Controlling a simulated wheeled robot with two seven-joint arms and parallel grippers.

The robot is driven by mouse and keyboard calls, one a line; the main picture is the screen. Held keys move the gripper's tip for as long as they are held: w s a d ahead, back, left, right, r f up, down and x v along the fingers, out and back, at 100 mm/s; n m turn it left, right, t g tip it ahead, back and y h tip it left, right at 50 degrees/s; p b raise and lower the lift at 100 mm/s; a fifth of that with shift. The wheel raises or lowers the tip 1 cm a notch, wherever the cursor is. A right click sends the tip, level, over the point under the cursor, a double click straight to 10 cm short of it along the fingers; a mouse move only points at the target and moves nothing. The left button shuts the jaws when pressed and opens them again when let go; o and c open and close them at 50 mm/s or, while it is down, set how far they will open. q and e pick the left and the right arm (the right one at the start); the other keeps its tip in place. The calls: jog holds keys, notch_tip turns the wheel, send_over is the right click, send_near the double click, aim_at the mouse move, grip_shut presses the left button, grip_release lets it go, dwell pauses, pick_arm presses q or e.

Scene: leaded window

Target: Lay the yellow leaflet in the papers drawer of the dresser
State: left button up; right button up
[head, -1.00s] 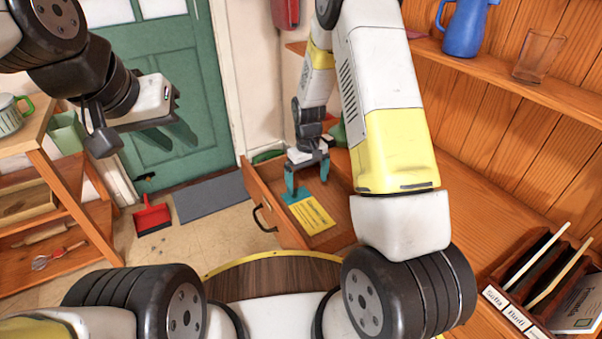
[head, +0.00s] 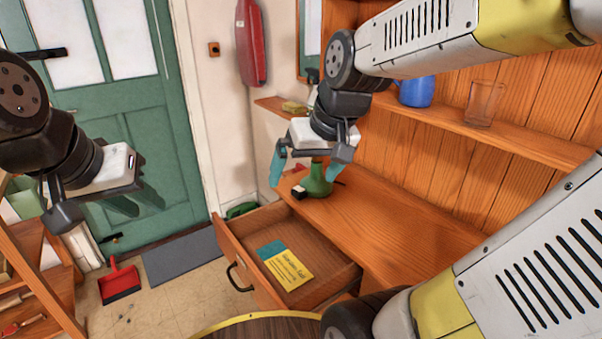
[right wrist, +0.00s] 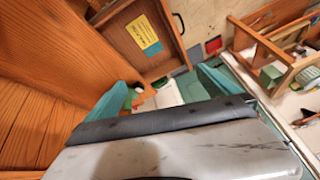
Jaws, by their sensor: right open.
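The yellow leaflet (head: 288,270), with a teal band at one end, lies flat on the floor of the open drawer (head: 305,240) of the dresser (head: 400,220). It also shows in the right wrist view (right wrist: 144,34), inside the drawer. My right gripper (head: 305,174) is open and empty, raised above the dresser top and clear of the leaflet. Its teal fingers stand wide apart in both views. My left gripper (head: 137,204) hangs in front of the green door, far from the drawer, its fingers apart with nothing visible between them.
A green bottle-like object (head: 316,182) stands on the dresser top, behind the right gripper's fingers. A blue jug (head: 416,92) and a glass (head: 484,103) stand on the shelf above. A red dustpan (head: 119,282) lies on the floor at left.

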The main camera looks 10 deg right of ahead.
jog(key=s+r+t, duration=0.1)
jog(key=s+r, duration=0.1)
jog(key=s, duration=0.4)
jog(key=shift+m, duration=0.3)
jog(key=shift+d, duration=0.1)
dwell(0.6)
